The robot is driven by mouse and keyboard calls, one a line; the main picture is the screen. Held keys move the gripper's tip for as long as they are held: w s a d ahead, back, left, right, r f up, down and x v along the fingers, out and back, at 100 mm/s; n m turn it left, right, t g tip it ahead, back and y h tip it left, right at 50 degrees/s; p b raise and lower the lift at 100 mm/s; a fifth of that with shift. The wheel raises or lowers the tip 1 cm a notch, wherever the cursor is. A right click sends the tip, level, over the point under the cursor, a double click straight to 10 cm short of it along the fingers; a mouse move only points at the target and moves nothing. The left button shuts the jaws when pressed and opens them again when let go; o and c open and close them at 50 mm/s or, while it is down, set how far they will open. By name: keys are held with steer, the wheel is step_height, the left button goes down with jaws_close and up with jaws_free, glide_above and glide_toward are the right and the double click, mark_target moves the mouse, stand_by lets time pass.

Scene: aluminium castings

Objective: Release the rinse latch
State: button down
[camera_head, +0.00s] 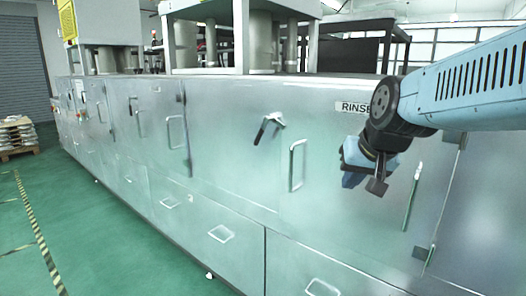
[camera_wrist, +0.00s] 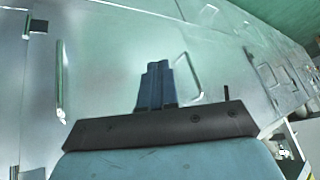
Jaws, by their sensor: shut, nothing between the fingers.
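The rinse latch (camera_head: 270,125) is a metal lever with a dark grip on the long metal cabinet, left of the RINSE label (camera_head: 354,107). The grip slants down to the left. In the wrist view a thin dark piece (camera_wrist: 226,92), perhaps its grip, shows right of a door handle. My gripper (camera_head: 350,180) is in front of the rinse door, right of the latch and apart from it. In the wrist view its blue fingers (camera_wrist: 156,66) are together and empty. My arm covers the end of the label.
An upright loop handle (camera_head: 297,165) stands between the latch and my gripper. A vertical bar (camera_head: 412,197) is on the door to the right, near a hinge (camera_head: 461,140). Lower panels have loop handles (camera_head: 221,234). The green floor (camera_head: 85,235) at left is clear.

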steer(key=w+a+f+m+t, duration=0.2)
steer(key=w, duration=0.5)
steer(key=w+a+f+m+t, duration=0.1)
steer(key=w+a+m+t, duration=0.15)
steer(key=w, duration=0.45)
steer(key=w+a+f+m+t+y, duration=0.2)
steer(key=w+a+f+m+t, duration=0.1)
steer(key=w+a+m+t, duration=0.2)
steer(key=w+a+f+m+t+y, duration=0.2)
steer(key=w+a+f+m+t, duration=0.2)
steer(key=w+a+m, duration=0.3)
steer(key=shift+w+f+m+t, duration=0.15)
steer(key=shift+w+m+t, duration=0.5)
steer(key=shift+w, duration=0.6)
steer(key=x, duration=1)
steer(key=shift+w, duration=0.1)
